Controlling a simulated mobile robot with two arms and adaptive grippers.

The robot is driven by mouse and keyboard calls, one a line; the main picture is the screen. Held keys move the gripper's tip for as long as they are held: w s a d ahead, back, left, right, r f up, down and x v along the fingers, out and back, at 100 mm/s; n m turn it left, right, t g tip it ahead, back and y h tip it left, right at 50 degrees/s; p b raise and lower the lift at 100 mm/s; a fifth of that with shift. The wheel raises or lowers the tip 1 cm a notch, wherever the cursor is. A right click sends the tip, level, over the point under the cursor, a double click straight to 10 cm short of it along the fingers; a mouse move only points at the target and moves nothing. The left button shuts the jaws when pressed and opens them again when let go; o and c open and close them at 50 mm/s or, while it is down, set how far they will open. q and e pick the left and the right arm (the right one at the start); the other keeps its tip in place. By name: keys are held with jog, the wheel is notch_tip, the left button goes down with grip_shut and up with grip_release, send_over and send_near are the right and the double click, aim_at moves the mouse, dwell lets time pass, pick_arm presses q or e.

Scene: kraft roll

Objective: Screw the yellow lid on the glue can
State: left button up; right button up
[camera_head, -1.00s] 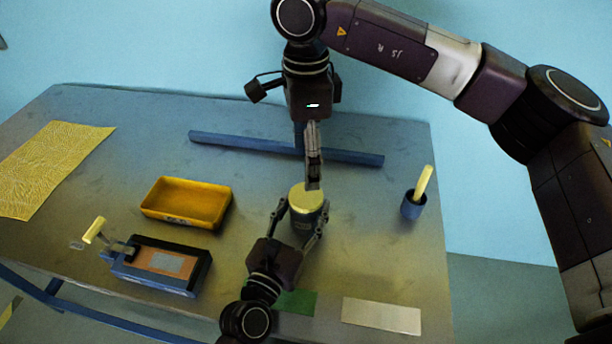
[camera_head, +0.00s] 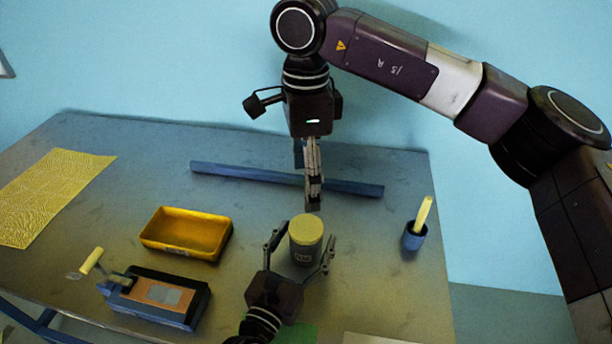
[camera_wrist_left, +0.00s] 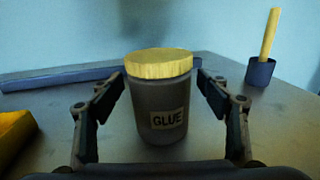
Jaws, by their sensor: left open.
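The glue can (camera_head: 304,250) is grey and stands upright on the table, with its "GLUE" label facing me in the left wrist view (camera_wrist_left: 160,118). The yellow lid (camera_head: 306,228) sits on top of the can and looks level; it also shows in the left wrist view (camera_wrist_left: 158,64). My left gripper (camera_head: 301,257) is open, with one finger on each side of the can and gaps between fingers and can. My right gripper (camera_head: 314,203) hangs fingers-down above and behind the lid, clear of it. Its fingers appear close together, seen edge-on, so its opening is unclear.
A yellow tray (camera_head: 186,236) and a blue-black box with a yellow-handled lever (camera_head: 158,298) stand to the left. A blue bar (camera_head: 345,185) lies behind the can. A blue cup with a yellow stick (camera_head: 415,236) stands at right. A yellow sheet (camera_head: 48,190) lies far left.

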pick_arm(q)
jog(key=v, duration=1.2)
jog(key=shift+s+f, duration=0.1)
